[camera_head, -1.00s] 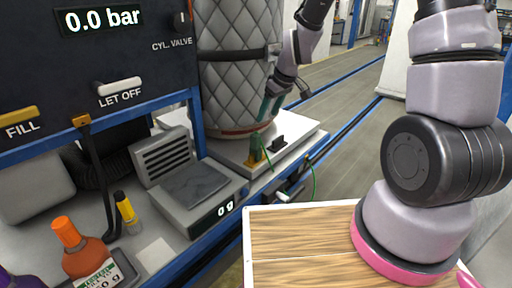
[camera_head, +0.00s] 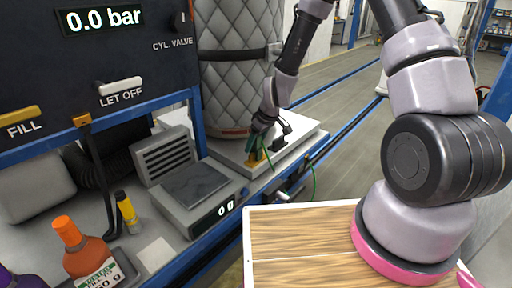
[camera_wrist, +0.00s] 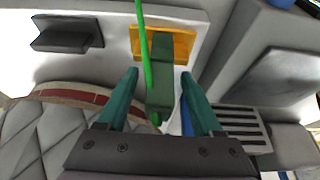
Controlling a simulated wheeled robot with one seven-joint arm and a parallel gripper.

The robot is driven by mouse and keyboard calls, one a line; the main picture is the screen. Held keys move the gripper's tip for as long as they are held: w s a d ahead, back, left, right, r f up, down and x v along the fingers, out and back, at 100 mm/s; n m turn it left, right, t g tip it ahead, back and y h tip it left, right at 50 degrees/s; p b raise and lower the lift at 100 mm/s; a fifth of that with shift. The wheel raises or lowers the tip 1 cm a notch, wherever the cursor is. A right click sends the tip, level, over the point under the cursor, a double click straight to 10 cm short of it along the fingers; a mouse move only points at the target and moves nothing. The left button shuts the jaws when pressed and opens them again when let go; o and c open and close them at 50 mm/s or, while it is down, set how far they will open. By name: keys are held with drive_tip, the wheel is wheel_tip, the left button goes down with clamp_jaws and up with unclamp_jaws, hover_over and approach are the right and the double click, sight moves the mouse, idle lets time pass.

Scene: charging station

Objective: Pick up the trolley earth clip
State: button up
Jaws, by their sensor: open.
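The trolley earth clip is a dark green block (camera_wrist: 160,88) in the wrist view, with a bright green cable running over it. It sits at a yellow block (camera_wrist: 180,44), which also shows in the head view (camera_head: 253,162). My gripper (camera_wrist: 159,73) is open, its two teal fingers on either side of the clip, with a visible gap on each side. In the head view my gripper (camera_head: 260,138) is low over the white trolley top (camera_head: 231,154) and largely hides the clip. I cannot tell how deep the fingers reach around it.
A quilted cylinder (camera_head: 238,75) stands close behind my gripper. A scale (camera_head: 200,192) reading 0 g is to the left. A blue-framed panel (camera_head: 115,60) rises at the left.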

drive_tip(key=shift+x, duration=1.05)
clamp_jaws()
wheel_tip(320, 180, up, 9)
drive_tip(key=shift+r, duration=0.1)
drive_tip(key=w+d, duration=0.9)
drive_tip(key=shift+d+r, duration=0.3)
drive_tip(key=shift+r, duration=0.1)
drive_tip(key=shift+s, duration=0.1)
